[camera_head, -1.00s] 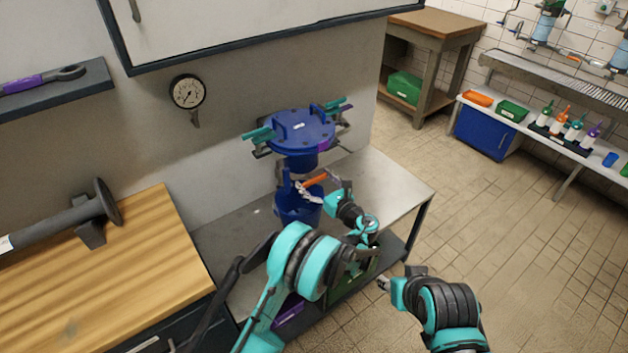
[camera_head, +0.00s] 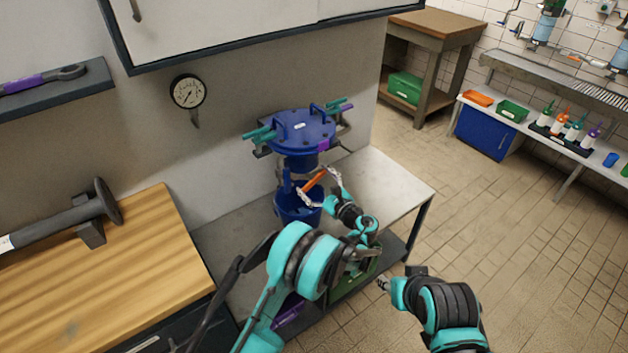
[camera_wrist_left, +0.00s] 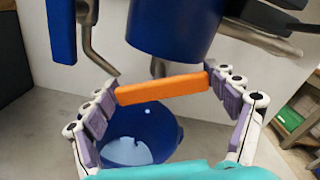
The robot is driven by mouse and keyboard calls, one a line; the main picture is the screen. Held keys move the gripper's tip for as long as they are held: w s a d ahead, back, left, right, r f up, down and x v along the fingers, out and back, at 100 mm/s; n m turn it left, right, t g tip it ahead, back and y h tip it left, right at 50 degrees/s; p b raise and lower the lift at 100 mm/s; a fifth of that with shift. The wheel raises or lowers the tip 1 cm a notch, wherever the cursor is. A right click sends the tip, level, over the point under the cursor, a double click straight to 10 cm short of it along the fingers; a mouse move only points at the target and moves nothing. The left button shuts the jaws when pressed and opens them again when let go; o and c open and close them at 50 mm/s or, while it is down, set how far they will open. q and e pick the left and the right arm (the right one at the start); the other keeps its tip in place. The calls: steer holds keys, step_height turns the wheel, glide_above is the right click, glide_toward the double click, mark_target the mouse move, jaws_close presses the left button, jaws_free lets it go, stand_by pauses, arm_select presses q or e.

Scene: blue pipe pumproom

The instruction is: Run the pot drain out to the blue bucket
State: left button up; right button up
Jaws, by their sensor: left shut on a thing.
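The blue lidded pot (camera_head: 303,133) is fixed at the wall above a metal table. Its short grey drain outlet (camera_wrist_left: 158,67) points down behind an orange handle (camera_wrist_left: 162,88), which also shows in the head view (camera_head: 315,180). My left gripper (camera_head: 321,186) is shut on the handle, a finger at each end in the left wrist view (camera_wrist_left: 161,86). The blue bucket (camera_head: 290,212) stands on the table below; it also shows in the left wrist view (camera_wrist_left: 172,130), with a pale patch inside. I see no stream. My right gripper (camera_head: 383,284) is low and right; its jaws are unclear.
The metal table (camera_head: 385,185) has bare top to the right of the bucket. A wooden bench (camera_head: 100,265) with a grey flanged pipe (camera_head: 60,218) is at left. A gauge (camera_head: 188,91) hangs on the wall. Tiled floor (camera_head: 480,210) is open at right.

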arm_select(q)
steer(key=shift+n, duration=0.7)
steer(key=o, duration=1)
steer(key=v, duration=0.7)
steer(key=shift+s+d, duration=0.15)
steer(key=shift+s, duration=0.05)
